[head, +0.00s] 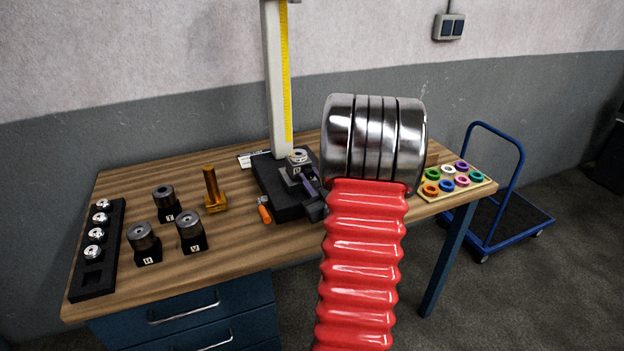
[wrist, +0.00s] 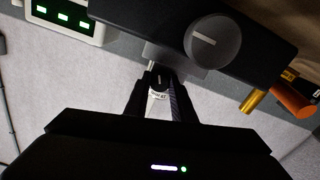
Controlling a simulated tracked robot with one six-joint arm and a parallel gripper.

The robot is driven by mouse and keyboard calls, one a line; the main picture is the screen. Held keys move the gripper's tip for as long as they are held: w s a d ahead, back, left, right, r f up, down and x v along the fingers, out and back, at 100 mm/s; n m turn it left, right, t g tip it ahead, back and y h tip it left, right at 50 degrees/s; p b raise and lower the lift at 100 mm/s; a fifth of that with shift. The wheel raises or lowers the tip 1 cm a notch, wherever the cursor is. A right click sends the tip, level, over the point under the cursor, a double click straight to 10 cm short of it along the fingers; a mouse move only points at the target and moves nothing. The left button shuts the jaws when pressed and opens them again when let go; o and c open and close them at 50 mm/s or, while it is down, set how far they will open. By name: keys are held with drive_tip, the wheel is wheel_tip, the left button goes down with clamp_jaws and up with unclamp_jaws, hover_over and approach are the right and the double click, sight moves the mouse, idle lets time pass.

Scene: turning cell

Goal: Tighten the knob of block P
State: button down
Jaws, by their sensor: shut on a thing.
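In the head view, a small dark block (head: 298,172) with a metal ring on top sits on a black base (head: 275,197); I cannot read its letter for sure. My gripper shows in the wrist view (wrist: 160,86), its two dark fingers shut on a small dark knob (wrist: 158,77) with a white mark. A white label (wrist: 157,95) shows between the fingers. Just beyond, a larger grey round knob (wrist: 212,40) with a white line sits on a dark body. In the head view my arm hides most of my gripper and the block's right side.
A tall column with a yellow scale (head: 286,85) rises behind the block. An orange handle (head: 264,210) and a brass stand (head: 215,192) are to its left. Several lettered blocks, including T (head: 167,205), and a black rack (head: 97,262) stand farther left. A ring tray (head: 480,188) is at right.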

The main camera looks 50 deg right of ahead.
drive_tip(key=shift+m, duration=2.6)
drive_tip(key=c, duration=1.8)
unclamp_jaws()
drive_tip(key=shift+s, duration=0.1)
drive_tip(key=shift+o, duration=0.2)
